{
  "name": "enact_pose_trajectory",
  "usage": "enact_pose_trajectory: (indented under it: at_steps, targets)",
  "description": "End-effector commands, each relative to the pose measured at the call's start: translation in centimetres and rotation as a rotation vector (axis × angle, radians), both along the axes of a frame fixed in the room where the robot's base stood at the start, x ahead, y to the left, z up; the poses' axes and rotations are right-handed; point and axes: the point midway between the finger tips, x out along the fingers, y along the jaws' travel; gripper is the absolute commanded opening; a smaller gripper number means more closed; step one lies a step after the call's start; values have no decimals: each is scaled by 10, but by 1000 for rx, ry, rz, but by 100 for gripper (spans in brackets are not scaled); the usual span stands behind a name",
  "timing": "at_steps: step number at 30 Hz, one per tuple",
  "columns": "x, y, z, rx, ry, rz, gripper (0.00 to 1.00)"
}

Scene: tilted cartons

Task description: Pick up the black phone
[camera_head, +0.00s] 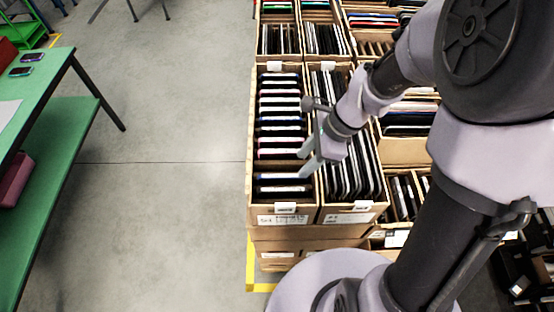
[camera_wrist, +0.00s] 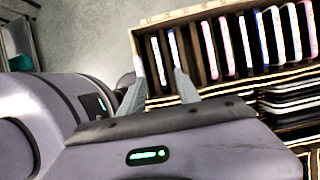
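My gripper (camera_head: 304,161) is over the front part of the left carton (camera_head: 252,190), pointing down into it. In the wrist view my gripper (camera_wrist: 159,66) has its two fingers apart, with nothing visibly clamped. Two thin phones stand on edge near the fingertips: a dark-faced phone (camera_wrist: 156,58) between them and another phone (camera_wrist: 174,48) beside the right finger. In the head view the front phones (camera_head: 284,189) show dark bodies with pale edges. I cannot tell whether the fingers reach below the phones' top edges. Which one is the black phone is unclear.
More phones (camera_head: 278,103) stand in a row farther back in the left carton, past a gap. The neighbouring carton (camera_head: 362,207) holds dark flat devices close by on the right. More cartons lie behind. A green table (camera_head: 50,66) is at the left, with open floor between.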

Motion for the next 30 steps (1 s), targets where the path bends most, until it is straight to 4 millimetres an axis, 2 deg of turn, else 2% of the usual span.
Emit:
enact_pose_trajectory:
  at_steps: [1, 6, 9, 13, 18, 21, 27, 28, 30]
  targets:
    - [-1, 7, -20, 1, 6, 5, 39]
    - [-1, 25, -66, 0, 4, 5, 39]
    - [0, 32, -83, -1, 1, 5, 39]
    - [-1, 37, -96, -1, 0, 4, 39]
    - [-5, 45, -130, -1, 1, 6, 39]
    - [-4, 49, -140, -1, -1, 5, 39]
    - [-4, 50, -139, -1, -3, 4, 39]
    - [-4, 50, -139, -1, -3, 4, 37]
    - [-4, 50, -139, -1, -3, 4, 23]
